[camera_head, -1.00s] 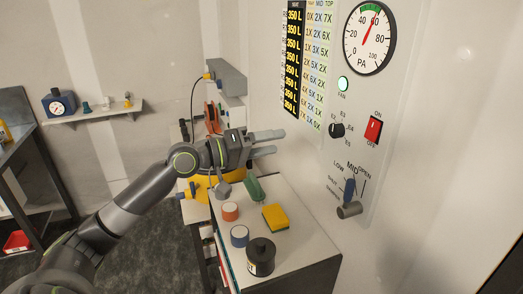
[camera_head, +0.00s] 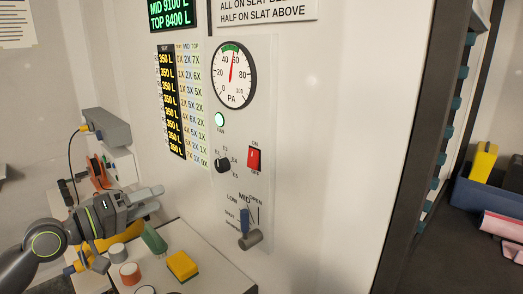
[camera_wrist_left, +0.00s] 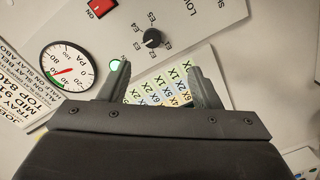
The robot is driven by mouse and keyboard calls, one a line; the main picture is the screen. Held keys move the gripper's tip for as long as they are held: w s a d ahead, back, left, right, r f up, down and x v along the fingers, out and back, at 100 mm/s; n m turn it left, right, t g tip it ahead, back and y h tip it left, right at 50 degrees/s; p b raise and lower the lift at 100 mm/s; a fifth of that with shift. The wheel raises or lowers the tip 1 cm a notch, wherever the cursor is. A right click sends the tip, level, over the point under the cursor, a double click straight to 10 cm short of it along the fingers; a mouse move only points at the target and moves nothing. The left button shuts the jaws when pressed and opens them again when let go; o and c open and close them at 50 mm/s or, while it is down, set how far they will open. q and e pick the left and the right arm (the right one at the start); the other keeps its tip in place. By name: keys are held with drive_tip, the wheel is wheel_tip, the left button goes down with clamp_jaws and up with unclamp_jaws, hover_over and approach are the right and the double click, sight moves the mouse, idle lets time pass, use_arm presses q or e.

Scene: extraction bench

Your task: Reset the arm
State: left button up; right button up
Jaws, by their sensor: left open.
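My left gripper (camera_head: 152,200) is open and empty in the head view, left of the control panel and above the small white bench. In the left wrist view its two fingers (camera_wrist_left: 165,85) stand apart in front of the panel, with nothing between them but the panel face and chart. My right gripper is not in view.
The bench top (camera_head: 205,272) holds a yellow-green sponge (camera_head: 182,266), a green item (camera_head: 154,240) and an orange-sided round container (camera_head: 130,273). A dark post (camera_head: 420,150) and a shelf with a blue bin (camera_head: 490,200) stand at the right.

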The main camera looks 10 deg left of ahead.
use_arm(q)
drive_tip(key=s+d+f+m+g+y, duration=0.2)
drive_tip(key=s+f, duration=0.3)
drive_tip(key=f, duration=0.7)
drive_tip(key=s+d+f+m+g+y, duration=0.1)
drive_tip(key=s+d+f+g+y, duration=0.15)
drive_tip(key=s+f, duration=0.6)
drive_tip(key=s+a+f+g+y, duration=0.2)
drive_tip(key=s+f+g+y, duration=0.15)
drive_tip(key=s+f, duration=0.45)
drive_tip(key=s+a+f+g+y, duration=0.2)
drive_tip(key=s+f+y, duration=0.4)
drive_tip(key=s, duration=0.5)
wheel_tip(320, 180, down, 26)
drive_tip(key=a+g+h, duration=0.1)
drive_tip(key=a+h, duration=0.1)
drive_tip(key=s+d+f+g+b, duration=0.1)
drive_tip(key=s+f, duration=1.4)
drive_tip(key=shift+d+f+g, duration=0.25)
drive_tip(key=shift+g, duration=0.05)
